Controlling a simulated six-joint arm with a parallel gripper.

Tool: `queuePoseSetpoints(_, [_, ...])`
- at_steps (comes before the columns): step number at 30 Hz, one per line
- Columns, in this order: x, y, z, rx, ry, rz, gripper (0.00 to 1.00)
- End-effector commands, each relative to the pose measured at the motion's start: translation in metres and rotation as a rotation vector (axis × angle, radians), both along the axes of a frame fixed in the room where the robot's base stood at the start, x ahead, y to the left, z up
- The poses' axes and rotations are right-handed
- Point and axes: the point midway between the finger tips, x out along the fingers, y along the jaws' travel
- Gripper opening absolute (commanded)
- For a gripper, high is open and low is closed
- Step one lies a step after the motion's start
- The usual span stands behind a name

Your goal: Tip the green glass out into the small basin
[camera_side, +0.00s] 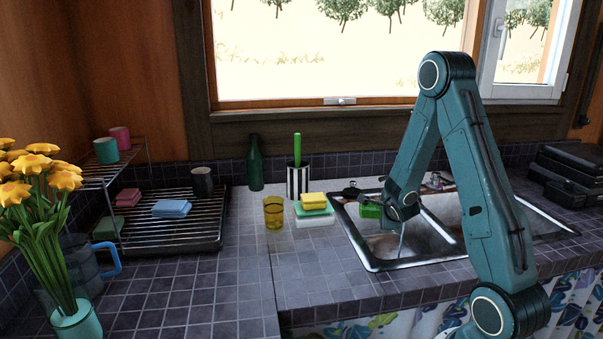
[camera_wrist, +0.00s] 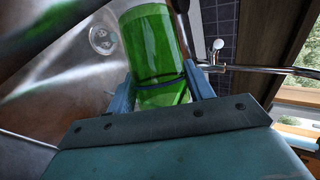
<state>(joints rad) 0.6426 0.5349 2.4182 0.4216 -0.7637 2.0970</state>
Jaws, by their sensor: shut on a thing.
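The green glass (camera_wrist: 150,45) is see-through and held between the two fingers of my gripper (camera_wrist: 160,85) in the wrist view. In the side view the green glass (camera_side: 371,211) lies tilted onto its side over the left part of the sink, with my gripper (camera_side: 391,206) shut on it. A thin pale streak hangs below my gripper; I cannot tell if it is liquid. The small basin (camera_side: 385,245) is the left bowl of the metal sink. Its drain (camera_wrist: 103,40) shows in the wrist view, left of the glass.
A yellow glass (camera_side: 274,212), stacked sponges (camera_side: 314,205), a striped holder (camera_side: 297,182) and a dark green bottle (camera_side: 255,165) stand left of the sink. The tap (camera_wrist: 216,50) is near the glass in the wrist view. The front counter is clear.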

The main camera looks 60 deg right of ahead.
Motion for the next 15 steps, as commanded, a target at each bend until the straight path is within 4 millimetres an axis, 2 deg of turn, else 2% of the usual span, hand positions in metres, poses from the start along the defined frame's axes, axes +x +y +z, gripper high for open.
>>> queuePoseSetpoints(15, [0.0043,0.0011,-0.0009,-0.007,0.031,0.003,0.25])
